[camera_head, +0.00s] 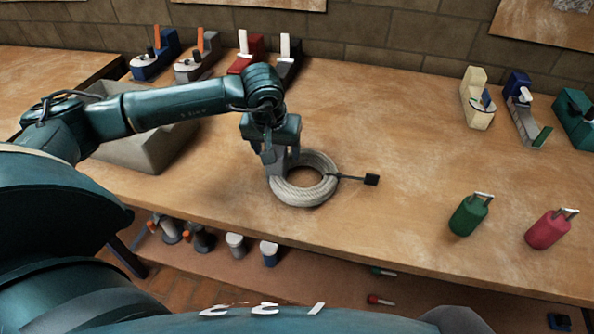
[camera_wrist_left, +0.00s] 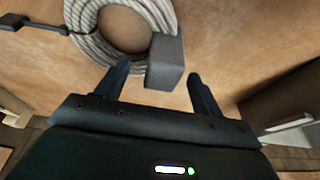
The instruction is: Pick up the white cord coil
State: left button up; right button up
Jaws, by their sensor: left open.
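The white cord coil (camera_head: 318,193) lies flat on the wooden workbench, with a dark tie and small black tag on its right side. It also shows at the top of the left wrist view (camera_wrist_left: 88,42). A grey block (camera_wrist_left: 165,62) stands at the coil's edge; I cannot tell if it is fixed to the coil. My left gripper (camera_head: 276,166) is above the coil's left rim, pointing down. In the left wrist view its two fingers are apart, with the grey block between or just beyond them. Contact is not clear. My right gripper is not in view.
A grey bin (camera_head: 140,148) stands left, under my left arm. Several tape dispensers line the back wall, with others (camera_head: 477,98) at back right. A green padlock-like item (camera_head: 468,215) and a red one (camera_head: 548,229) stand front right.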

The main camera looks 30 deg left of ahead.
aim_at(276, 173)
pick_arm(q)
jog(key=shift+p+x, duration=0.45)
jog(key=shift+x, duration=2.45)
jog(key=shift+a, duration=0.15)
jog(key=shift+r, duration=0.1)
jog(key=c, duration=1.2)
